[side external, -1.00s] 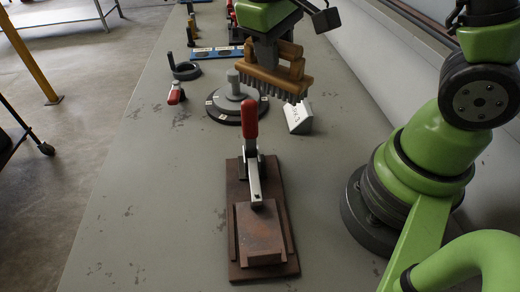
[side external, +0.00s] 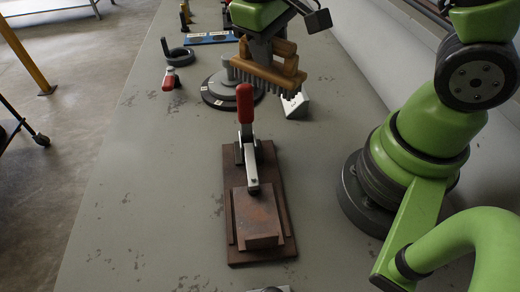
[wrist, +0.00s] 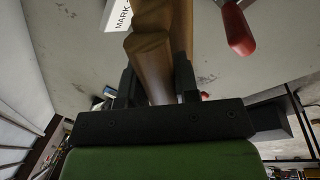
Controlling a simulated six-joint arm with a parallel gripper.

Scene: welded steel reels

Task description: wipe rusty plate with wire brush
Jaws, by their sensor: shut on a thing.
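The rusty plate (side external: 258,215) lies flat in a brown steel fixture (side external: 282,243) on the bench. A toggle clamp with a red handle (side external: 245,103) stands at the plate's far end, its arm reaching down onto the plate. My gripper (side external: 268,45) is shut on the wooden handle of the wire brush (side external: 268,75), bristles down, held in the air beyond the clamp. In the wrist view the wooden handle (wrist: 152,55) sits between the dark fingers of the gripper (wrist: 158,88); the bristles are hidden there. The red clamp handle (wrist: 238,30) shows at upper right.
A round grey-topped disc (side external: 222,92) and a white angled block (side external: 295,103) stand behind the clamp. A black ring (side external: 178,55), a small red-handled item (side external: 169,78) and a blue board (side external: 210,38) lie farther back. The bench left of the fixture is clear.

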